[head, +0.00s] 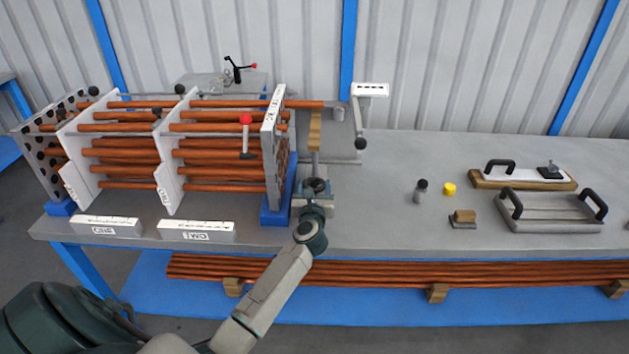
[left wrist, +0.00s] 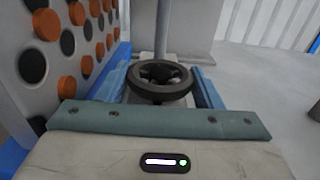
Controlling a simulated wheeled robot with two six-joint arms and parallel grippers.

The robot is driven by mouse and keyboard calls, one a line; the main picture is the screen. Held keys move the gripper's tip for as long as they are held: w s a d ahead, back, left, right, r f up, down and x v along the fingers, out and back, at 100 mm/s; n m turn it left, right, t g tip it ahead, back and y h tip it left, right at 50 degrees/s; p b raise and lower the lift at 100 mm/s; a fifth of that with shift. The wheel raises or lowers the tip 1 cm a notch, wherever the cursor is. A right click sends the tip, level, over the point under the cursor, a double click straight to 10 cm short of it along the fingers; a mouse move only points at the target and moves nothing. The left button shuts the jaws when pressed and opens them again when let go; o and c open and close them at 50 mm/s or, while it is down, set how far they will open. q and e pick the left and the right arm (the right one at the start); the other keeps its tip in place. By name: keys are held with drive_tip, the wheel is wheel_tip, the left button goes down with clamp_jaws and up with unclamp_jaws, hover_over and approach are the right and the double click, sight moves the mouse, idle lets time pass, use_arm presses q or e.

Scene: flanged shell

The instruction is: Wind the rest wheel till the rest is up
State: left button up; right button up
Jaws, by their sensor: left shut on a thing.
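The rest is a wooden block (head: 315,132) on a grey upright post just right of the shell's end plate (head: 272,150). A copper tube (head: 308,104) sticks out over its top; I cannot tell whether they touch. The post shows in the left wrist view (left wrist: 162,32) behind the dark rest wheel (left wrist: 160,72). My left gripper (head: 316,187) is at the foot of the post. Its jaws (left wrist: 162,84) are shut on the wheel, one finger on each side. In the head view the gripper mostly hides the wheel. My right gripper is out of view.
The tube-filled shell stands close left of my left gripper. White blocks marked ONE (head: 106,226) and TWO (head: 197,231) lie in front. Right are a yellow cap (head: 449,189), a small block (head: 463,217) and a handled tray (head: 550,226). The bench between is clear.

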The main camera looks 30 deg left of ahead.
use_arm(q)
drive_tip(key=shift+r+m+t+h+p, duration=0.15)
drive_tip(key=shift+m+t+h+p, duration=0.4)
drive_tip(key=shift+h, duration=0.35)
drive_tip(key=shift+a+m, duration=0.1)
drive_tip(key=shift+m, duration=0.25)
drive_tip(key=shift+m+t+h+p, duration=0.65)
drive_tip(key=shift+m+h+p, duration=0.5)
drive_tip(key=shift+h, duration=0.75)
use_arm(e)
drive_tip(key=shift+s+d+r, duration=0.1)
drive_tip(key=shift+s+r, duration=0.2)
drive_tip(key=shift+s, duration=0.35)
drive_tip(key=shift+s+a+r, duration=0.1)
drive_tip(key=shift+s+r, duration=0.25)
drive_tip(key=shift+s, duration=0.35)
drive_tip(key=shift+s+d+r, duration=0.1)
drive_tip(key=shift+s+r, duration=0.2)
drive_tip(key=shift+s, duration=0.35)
use_arm(q)
drive_tip(key=o, duration=1)
drive_tip(key=shift+c, duration=0.2)
drive_tip(key=shift+s, duration=0.1)
drive_tip(key=v, duration=0.9)
drive_tip(key=shift+f, duration=0.25)
drive_tip(key=shift+s+r, duration=0.1)
drive_tip(key=shift+s, duration=0.75)
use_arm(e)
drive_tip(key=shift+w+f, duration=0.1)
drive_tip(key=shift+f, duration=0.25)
